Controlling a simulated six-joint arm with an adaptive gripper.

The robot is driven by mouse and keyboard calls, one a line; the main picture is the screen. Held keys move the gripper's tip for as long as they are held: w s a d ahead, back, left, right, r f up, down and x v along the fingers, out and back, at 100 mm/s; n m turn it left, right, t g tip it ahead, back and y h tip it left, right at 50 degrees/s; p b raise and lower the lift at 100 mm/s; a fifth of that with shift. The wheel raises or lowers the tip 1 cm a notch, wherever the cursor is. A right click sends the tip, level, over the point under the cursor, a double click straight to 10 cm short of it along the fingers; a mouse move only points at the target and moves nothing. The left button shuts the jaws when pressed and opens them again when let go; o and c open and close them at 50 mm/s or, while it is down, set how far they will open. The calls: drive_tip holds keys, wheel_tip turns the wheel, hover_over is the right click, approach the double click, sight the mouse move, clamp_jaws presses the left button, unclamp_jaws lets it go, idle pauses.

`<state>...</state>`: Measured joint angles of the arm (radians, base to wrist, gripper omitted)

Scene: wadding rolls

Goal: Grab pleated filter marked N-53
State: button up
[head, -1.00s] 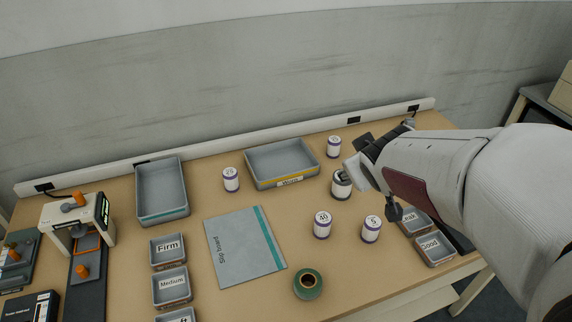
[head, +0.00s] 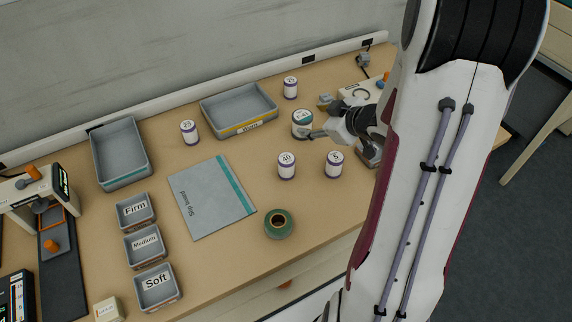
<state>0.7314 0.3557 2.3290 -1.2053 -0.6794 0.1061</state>
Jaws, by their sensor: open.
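No pleated filter and no N-53 mark can be read in the head view. Several white rolls with dark bands stand upright on the table. One (head: 302,119) has a partly legible label with teal on it and stands right at my gripper (head: 314,118). My gripper is open, its fingers reaching left toward this roll, one behind and one in front. I cannot tell whether they touch it. Other rolls are marked 25 (head: 189,132) and 40 (head: 287,166). One roll (head: 334,164) stands in front, and another (head: 290,87) at the back; their marks are small.
A grey tray (head: 246,131) labelled Worn lies behind, and an empty grey tray (head: 121,187) at left. A slip board (head: 205,205) lies mid-table beside a green tape roll (head: 279,224). Firm, Medium and Soft bins (head: 158,308) line the left. My arm covers the right side.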

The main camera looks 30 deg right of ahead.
sight(289, 159)
drive_tip(key=s+a+f+t+y, duration=0.1)
drive_tip(key=s+a+f+y, duration=0.3)
drive_tip(key=s+f+y, duration=0.2)
drive_tip(key=shift+a+f+n+y, duration=0.2)
drive_tip(key=shift+f+n+y, duration=0.05)
drive_tip(key=shift+n+y, duration=0.15)
drive_tip(key=shift+x, duration=1.3)
drive_tip(key=shift+w+a+f, duration=1.05)
drive_tip(key=shift+a, duration=0.1)
drive_tip(key=shift+x, duration=0.8)
